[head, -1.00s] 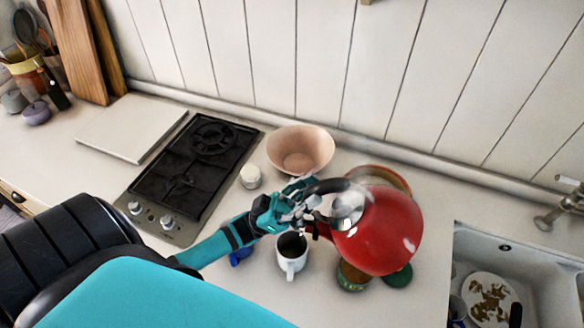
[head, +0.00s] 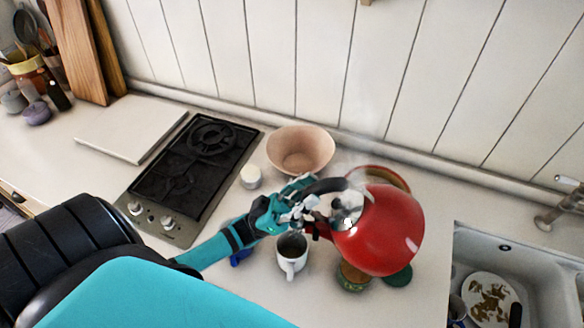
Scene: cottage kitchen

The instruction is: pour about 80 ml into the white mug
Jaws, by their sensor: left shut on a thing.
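A red kettle (head: 385,235) with a dark handle and a steel lid is held tilted above the counter. My left gripper (head: 297,203) is shut on its handle. The white mug (head: 291,262) stands upright on the counter, below the gripper and to the left of the kettle body. The kettle's spout is mostly hidden by the gripper, but it points toward the mug. The mug's inside looks grey; its level is hard to tell. Pale steam shows near the kettle's top. My right gripper is not in view.
A pink bowl (head: 300,150) and a small white jar (head: 251,176) stand behind the gripper. A gas hob (head: 190,170) lies to the left. A green-rimmed jar (head: 352,277) and a green round thing (head: 398,276) are under the kettle. The sink (head: 540,270) is at right.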

